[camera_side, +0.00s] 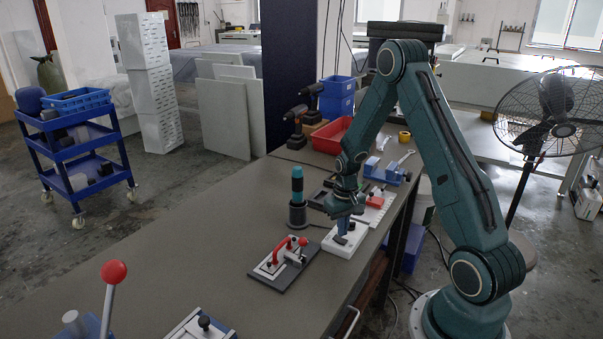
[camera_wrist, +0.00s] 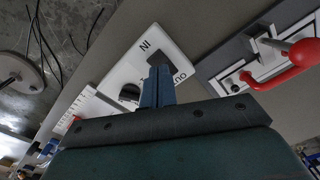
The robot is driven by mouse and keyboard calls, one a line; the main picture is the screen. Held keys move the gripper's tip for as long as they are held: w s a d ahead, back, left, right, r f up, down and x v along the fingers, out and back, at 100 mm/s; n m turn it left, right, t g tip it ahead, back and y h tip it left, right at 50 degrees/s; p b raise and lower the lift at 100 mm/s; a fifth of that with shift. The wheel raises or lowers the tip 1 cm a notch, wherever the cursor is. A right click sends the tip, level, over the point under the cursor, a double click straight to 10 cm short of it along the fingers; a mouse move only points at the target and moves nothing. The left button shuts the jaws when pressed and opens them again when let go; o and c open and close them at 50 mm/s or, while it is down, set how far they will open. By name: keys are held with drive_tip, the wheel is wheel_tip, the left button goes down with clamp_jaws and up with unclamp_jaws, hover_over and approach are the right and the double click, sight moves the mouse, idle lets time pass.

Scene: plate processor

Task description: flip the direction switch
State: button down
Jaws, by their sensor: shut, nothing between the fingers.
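The direction switch is a white plate (camera_wrist: 168,42) with the letters "IN" and a partly covered "OUT". In the side view the plate (camera_side: 334,245) lies flat on the workbench. A small dark lever (camera_wrist: 156,57) shows just beyond my fingertips, and a dark round knob (camera_wrist: 130,91) shows on the plate left of my fingers. My gripper (camera_wrist: 158,72) is shut and empty, its blue fingers together and over the plate. In the side view my gripper (camera_side: 343,224) points down at the plate. Whether my fingertips touch the lever is unclear.
A red-handled clamp on a dark base (camera_side: 283,263) sits close on the left. A dark cylinder with a teal top (camera_side: 297,195) stands behind it. A white strip with a red part (camera_side: 378,205) lies to the right. The bench's left (camera_side: 190,250) is clear.

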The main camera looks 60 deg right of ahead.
sight(342, 241)
drive_tip(key=shift+r, duration=2.65)
drive_tip(key=s+a+r+n+t, duration=0.3)
drive_tip(key=a+r, duration=1.1)
drive_tip(key=r, duration=0.4)
drive_tip(key=s+a+r+n+t, duration=0.2)
drive_tip(key=s+a+r, duration=0.4)
drive_tip(key=s+a, duration=0.4)
drive_tip(key=s+n, duration=0.1)
drive_tip(key=s, duration=0.2)
drive_tip(key=shift+r+t, duration=0.15)
drive_tip(key=shift+t, duration=0.15)
drive_tip(key=shift+w, duration=0.15)
